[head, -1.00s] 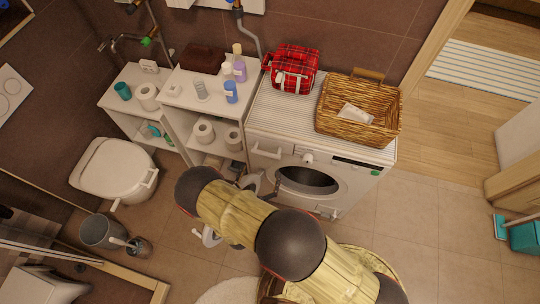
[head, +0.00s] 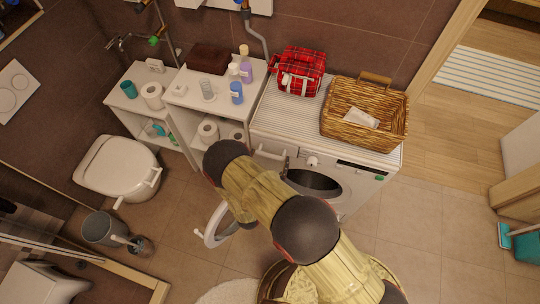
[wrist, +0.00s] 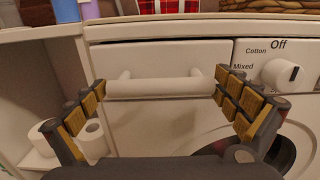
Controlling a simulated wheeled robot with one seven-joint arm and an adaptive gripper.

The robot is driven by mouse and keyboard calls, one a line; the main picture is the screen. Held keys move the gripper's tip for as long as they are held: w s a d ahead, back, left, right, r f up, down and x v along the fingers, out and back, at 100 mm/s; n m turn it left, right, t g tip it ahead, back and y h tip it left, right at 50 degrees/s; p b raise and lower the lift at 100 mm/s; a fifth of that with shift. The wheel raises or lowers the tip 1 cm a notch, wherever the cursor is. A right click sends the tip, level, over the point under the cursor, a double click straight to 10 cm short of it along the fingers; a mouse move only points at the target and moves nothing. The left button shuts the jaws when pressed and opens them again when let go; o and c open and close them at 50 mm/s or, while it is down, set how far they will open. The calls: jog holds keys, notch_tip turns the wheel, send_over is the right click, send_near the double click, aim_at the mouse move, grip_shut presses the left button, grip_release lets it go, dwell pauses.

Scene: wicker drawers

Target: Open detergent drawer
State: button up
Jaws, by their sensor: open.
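The detergent drawer (wrist: 190,56) is the white front panel at the upper left of the washing machine (head: 353,182). It looks closed, flush with the machine front. Its white bar handle (wrist: 155,88) spans the middle of the wrist view, and the handle also shows in the head view (head: 270,154). My gripper (wrist: 160,84) is open, with one finger at each end of the handle. The handle lies between the fingertips; I cannot tell whether they touch it. In the head view my arm hides most of the gripper.
The machine's round door (head: 211,228) stands open below. The programme knob (wrist: 283,74) is right of the drawer. A wicker basket (head: 390,128) and a red plaid bag (head: 301,70) stand on top. A white shelf (head: 187,95) with bottles and paper rolls adjoins on the left.

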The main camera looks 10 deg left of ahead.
jog(key=shift+c, duration=1.1)
jog(key=c, duration=1.1)
jog(key=shift+c, duration=0.3)
